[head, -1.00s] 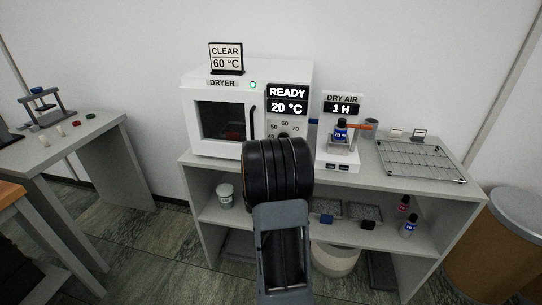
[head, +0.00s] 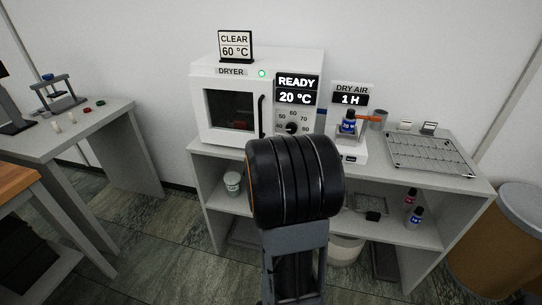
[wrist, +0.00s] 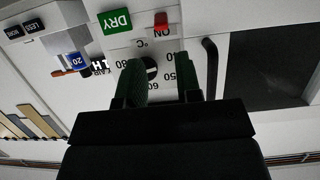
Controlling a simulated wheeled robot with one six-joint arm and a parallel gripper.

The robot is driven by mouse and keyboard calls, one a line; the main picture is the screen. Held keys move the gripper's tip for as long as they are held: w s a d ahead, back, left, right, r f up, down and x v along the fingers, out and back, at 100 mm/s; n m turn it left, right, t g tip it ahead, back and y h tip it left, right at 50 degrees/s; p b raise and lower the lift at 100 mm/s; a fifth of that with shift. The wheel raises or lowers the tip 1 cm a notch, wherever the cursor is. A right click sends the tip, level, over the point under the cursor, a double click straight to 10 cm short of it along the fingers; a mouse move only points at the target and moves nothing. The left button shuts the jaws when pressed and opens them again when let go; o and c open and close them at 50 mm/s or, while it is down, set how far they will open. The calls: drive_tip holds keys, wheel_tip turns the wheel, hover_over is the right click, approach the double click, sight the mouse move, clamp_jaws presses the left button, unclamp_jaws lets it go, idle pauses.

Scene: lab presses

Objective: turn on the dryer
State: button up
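The white dryer (head: 226,135) stands on the shelf unit with its dark-windowed door closed. Its display (head: 297,89) reads READY and 20 °C, and a green light (head: 262,73) glows on top. The black temperature knob (head: 291,128) sits below the display; it also shows in the wrist view (wrist: 150,68), where the picture is upside down. A red switch (wrist: 161,22) marked ON and a green DRY label (wrist: 115,21) are on the panel. My gripper (wrist: 160,82) is open and empty, its green fingers apart in front of the panel near the knob. My arm hides it in the head view.
A dry air unit (head: 351,132) with a blue bottle (head: 348,122) stands right of the dryer. A wire rack (head: 430,152) lies further right. A CLEAR 60 °C sign (head: 235,45) stands on the dryer. The side table (head: 110,117) is at left.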

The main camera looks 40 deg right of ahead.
drive_tip(key=shift+p+v, duration=0.35)
drive_tip(key=shift+v, duration=2.2)
drive_tip(key=a+f+n+y+p, duration=0.1)
drive_tip(key=a+f+n+y, duration=0.1)
drive_tip(key=a+y, duration=0.45)
drive_tip(key=a+f+n+y+p, duration=0.1)
drive_tip(key=a+f+n+y, duration=0.2)
drive_tip(key=a, duration=0.6)
drive_tip(key=s+a+r+n+g+y+p, duration=0.2)
drive_tip(key=s+a+r+n+g+p, duration=0.2)
drive_tip(key=s+a+r, duration=0.5)
drive_tip(key=a+r+n, duration=0.1)
drive_tip(key=a+n, duration=0.1)
drive_tip(key=a, duration=0.2)
drive_tip(key=shift+s+n+y, duration=0.35)
drive_tip(key=shift+n, duration=0.05)
drive_tip(key=shift+a, duration=0.25)
